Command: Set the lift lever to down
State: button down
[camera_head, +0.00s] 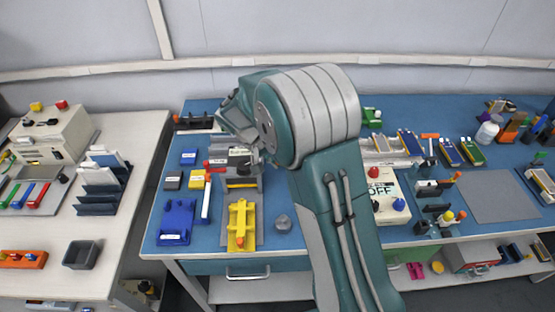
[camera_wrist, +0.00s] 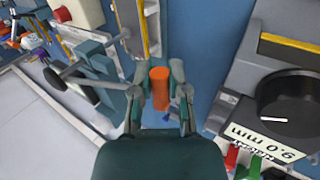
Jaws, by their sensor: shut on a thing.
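In the wrist view an orange cylindrical grip (camera_wrist: 158,82), which looks like the handle of the lift lever, stands between the two fingers of my gripper (camera_wrist: 163,92). The fingers are shut on it from both sides. The lever's shaft and pivot are hidden, so I cannot tell its setting. A black dial (camera_wrist: 288,110) with a label reading "HEIGHT 9.0 mm" is on the device to the right of my gripper. In the head view my arm hides the gripper's fingertips and the orange grip.
In the head view a yellow fixture (camera_head: 241,222), a blue block (camera_head: 177,221) and a grey knob (camera_head: 283,223) are on the blue bench. A red-handled device (camera_head: 216,165) stands left of my arm.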

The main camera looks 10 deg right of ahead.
jog(key=shift+f, duration=0.1)
jog(key=c, duration=0.6)
grip_release()
jog(key=shift+a, duration=0.1)
jog(key=v, duration=1.2)
jog(key=shift+a, duration=0.15)
jog(key=shift+w, duration=0.1)
